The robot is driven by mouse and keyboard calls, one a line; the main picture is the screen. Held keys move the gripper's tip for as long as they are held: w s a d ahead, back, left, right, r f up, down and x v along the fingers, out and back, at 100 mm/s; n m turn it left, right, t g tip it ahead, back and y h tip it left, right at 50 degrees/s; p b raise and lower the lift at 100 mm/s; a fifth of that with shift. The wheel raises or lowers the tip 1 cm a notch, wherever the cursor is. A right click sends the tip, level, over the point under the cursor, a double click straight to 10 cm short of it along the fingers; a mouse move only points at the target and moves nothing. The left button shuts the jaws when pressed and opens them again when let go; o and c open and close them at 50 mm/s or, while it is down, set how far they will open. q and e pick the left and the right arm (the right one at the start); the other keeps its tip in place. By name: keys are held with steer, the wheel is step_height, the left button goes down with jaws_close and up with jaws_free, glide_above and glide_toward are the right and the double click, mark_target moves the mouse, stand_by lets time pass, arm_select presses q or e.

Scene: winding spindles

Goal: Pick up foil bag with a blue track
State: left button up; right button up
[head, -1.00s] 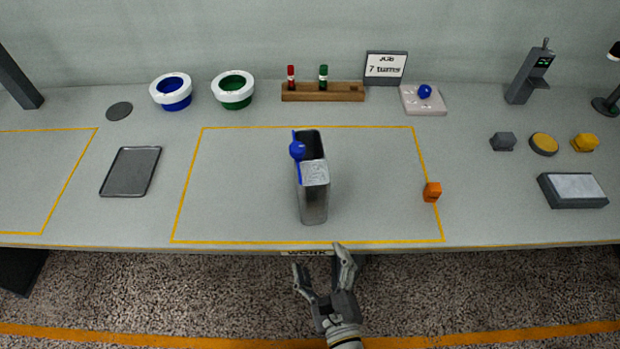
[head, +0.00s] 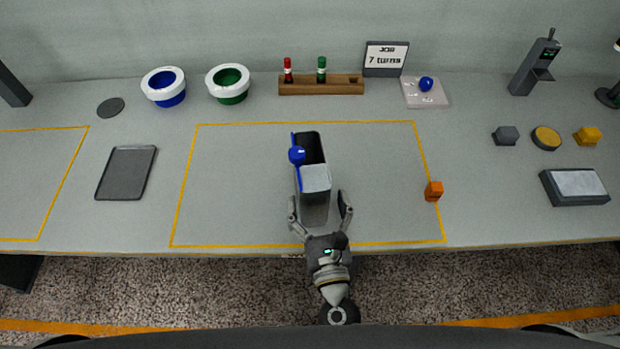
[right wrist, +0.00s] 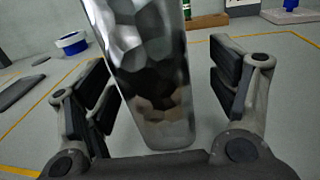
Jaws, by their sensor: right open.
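The silver foil bag (head: 314,206) stands inside the yellow-outlined area of the table. A blue track with a blue knob (head: 297,156) runs along its top left edge, and its dark opening shows behind the silver flap. My right gripper (head: 320,208) is open, with one finger on each side of the bag's near end. In the right wrist view the bag (right wrist: 150,80) rises between the spread fingers, with a gap visible on the right side. The blue track is not visible there. My left gripper is not in view.
An orange block (head: 434,191) sits at the outline's right edge. A dark tray (head: 126,173) lies to the left. Blue and green bowls, a wooden rack (head: 320,86) and a sign (head: 386,58) stand at the back. The table around the bag is clear.

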mark_target(313, 181)
steer(key=w, duration=0.1)
steer(key=w+p, duration=0.1)
steer(key=w+a, duration=0.1)
steer(key=shift+w+r+p, duration=0.3)
steer(key=shift+r+p, duration=0.05)
steer(key=shift+r, duration=0.05)
steer(key=shift+w+a, duration=0.1)
steer(key=shift+w, duration=0.25)
steer(key=shift+w+f, duration=0.15)
steer(key=shift+w, duration=0.05)
steer(key=c, duration=1.1)
steer(key=shift+c, duration=0.3)
steer(key=shift+r, duration=0.2)
